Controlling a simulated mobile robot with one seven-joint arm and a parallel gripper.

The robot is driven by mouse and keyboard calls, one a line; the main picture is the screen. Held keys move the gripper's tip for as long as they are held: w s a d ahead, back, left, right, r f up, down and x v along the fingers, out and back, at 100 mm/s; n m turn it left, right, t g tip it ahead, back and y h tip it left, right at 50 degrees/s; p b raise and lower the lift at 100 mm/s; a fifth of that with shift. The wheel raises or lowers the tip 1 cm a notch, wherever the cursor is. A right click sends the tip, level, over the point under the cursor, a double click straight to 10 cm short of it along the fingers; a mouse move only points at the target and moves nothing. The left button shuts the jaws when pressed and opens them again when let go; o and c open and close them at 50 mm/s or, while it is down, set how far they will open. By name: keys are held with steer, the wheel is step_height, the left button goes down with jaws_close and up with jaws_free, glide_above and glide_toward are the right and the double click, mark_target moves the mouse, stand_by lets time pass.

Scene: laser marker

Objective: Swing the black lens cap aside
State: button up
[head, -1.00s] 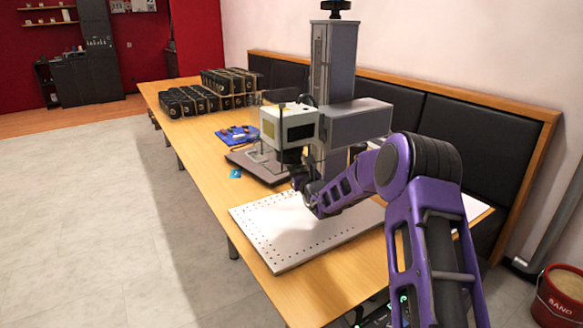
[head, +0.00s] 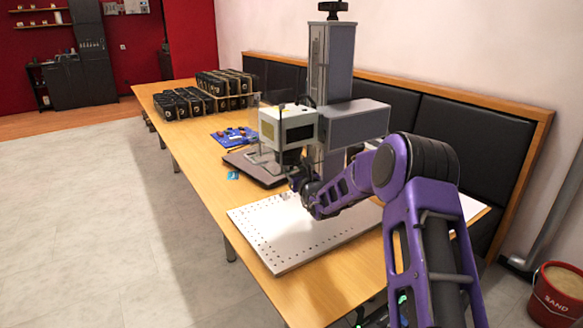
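The laser marker's white and grey head (head: 288,127) hangs from a grey column (head: 332,65) above the table. A dark round part, which looks like the lens with its black cap (head: 291,156), sits under the head. My gripper (head: 294,180) is at the end of my purple arm, just below and beside this dark part. The gripper is small and dark here, so I cannot tell whether its fingers are open or shut, or whether they touch the cap.
A white perforated plate (head: 275,243) lies on the wooden table (head: 190,135) under my arm. A dark flat board (head: 245,166), a blue tray (head: 233,136) and rows of black boxes (head: 185,104) lie further back. A red sand bucket (head: 556,298) stands at the lower right.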

steer(key=shift+s+d, duration=0.1)
steer(key=v, duration=1.7)
steer(key=shift+p, duration=0.35)
steer(key=shift+d, duration=0.15)
steer(key=w+d+n+g+y+p, duration=0.2)
steer(key=d+n+g+y+p, duration=0.1)
steer(key=d+n+y+p, duration=0.3)
steer(key=shift+m, duration=0.7)
steer(key=x, duration=1.7)
steer(key=shift+d, duration=0.1)
